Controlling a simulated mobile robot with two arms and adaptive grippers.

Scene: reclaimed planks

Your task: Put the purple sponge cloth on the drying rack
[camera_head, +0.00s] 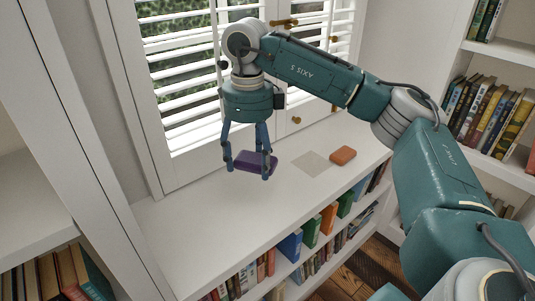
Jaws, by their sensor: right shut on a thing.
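The purple sponge cloth (250,162) is between the fingers of my right gripper (248,167), which is shut on it from above. The cloth is roughly level, over the left part of the white shelf top; I cannot tell whether it touches the top. A thin pale beige square (310,164) lies flat to the right of the cloth. I cannot tell whether this square is the drying rack; nothing else looks clearly like one. My left gripper is not in view.
An orange-brown block (343,155) lies just right of the pale square. White shutters (180,80) stand behind the white shelf top (205,222). Books (290,244) fill the shelves below the front edge, and a bookcase (490,110) stands at right. The front left of the top is clear.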

